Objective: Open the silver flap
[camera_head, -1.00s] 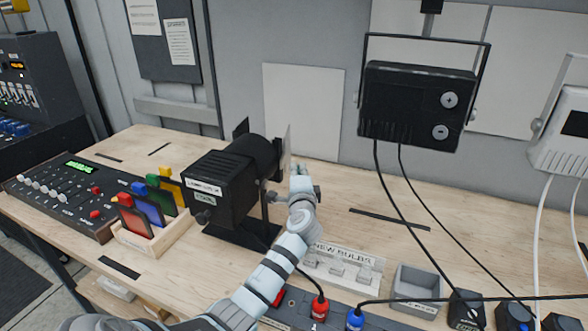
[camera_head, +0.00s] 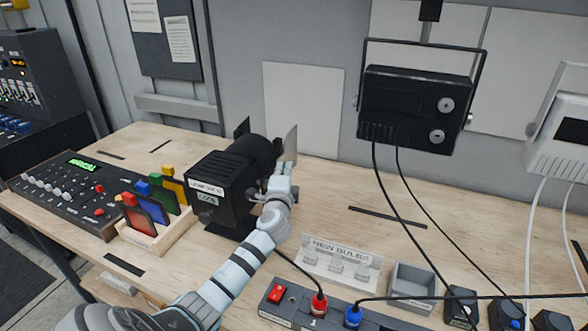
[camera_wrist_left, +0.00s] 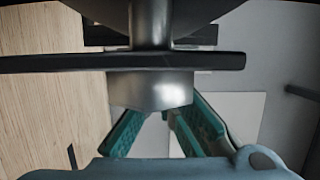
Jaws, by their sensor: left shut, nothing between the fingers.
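The silver flap (camera_head: 290,146) is a thin pale plate at the right, front side of the black stage lamp (camera_head: 222,180). It stands out from the lamp's barrel, seen at a steep angle. A dark flap (camera_head: 242,127) shows on the barrel's far side. My left gripper (camera_head: 284,170) is shut and empty, at the flap's lower part beside the barrel. I cannot tell whether it touches the flap. My right gripper is not in view.
A rack of coloured filters (camera_head: 155,225) and a control desk (camera_head: 70,190) stand left of the lamp. A bulb holder (camera_head: 340,262), a grey bin (camera_head: 412,282) and a cable strip (camera_head: 330,310) lie to the right and front. A black floodlight (camera_head: 415,105) hangs behind.

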